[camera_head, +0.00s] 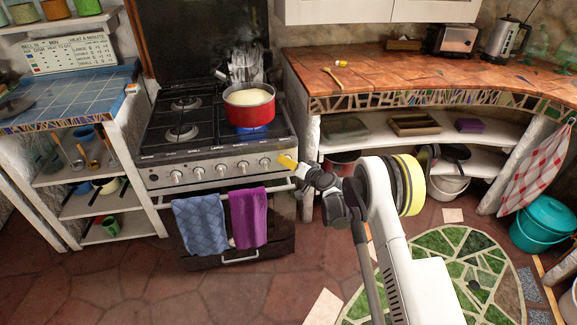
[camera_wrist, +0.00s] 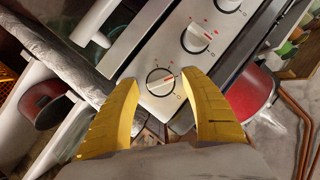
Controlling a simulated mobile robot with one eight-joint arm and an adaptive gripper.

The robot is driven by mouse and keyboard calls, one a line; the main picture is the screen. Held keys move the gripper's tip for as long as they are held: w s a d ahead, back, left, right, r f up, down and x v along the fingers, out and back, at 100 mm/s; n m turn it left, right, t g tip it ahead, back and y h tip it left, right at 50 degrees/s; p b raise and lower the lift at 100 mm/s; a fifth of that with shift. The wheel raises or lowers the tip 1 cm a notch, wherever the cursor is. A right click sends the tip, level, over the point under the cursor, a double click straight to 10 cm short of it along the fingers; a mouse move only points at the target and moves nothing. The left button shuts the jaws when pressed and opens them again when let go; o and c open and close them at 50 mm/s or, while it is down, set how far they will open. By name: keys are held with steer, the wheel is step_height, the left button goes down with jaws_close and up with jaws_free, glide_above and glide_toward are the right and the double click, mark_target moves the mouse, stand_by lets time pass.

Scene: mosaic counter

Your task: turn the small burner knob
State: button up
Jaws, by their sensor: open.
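The stove front (camera_head: 152,178) has a row of several round metal knobs. No label shows which knob is the small burner's.
A red pot (camera_head: 249,112) stands on the front right burner, with blue flame (camera_head: 250,129) under it. A blue towel (camera_head: 201,225) and a purple towel (camera_head: 248,218) hang on the oven handle below the knobs. A tiled counter (camera_head: 420,75) with shelves stands to the right.

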steer(key=shift+w, duration=0.1)
jaws_close()
steer(key=shift+a, duration=0.1)
stand_by(0.3)
steer(key=n+h, duration=0.2)
steer(key=shift+r+n, duration=0.1)
steer(key=shift+n, duration=0.3)
steer(key=shift+a+n+h, duration=0.15)
steer(key=shift+n+h, duration=0.95)
steer(key=shift+n, duration=0.1)
steer(key=n+t+h, duration=0.1)
steer(key=n+h, duration=0.1)
steer(key=shift+n, duration=0.4)
steer(key=shift+a+n+t+h, duration=0.1)
steer(key=shift+n+t+h, duration=0.3)
steer(key=shift+n+h, duration=0.7)
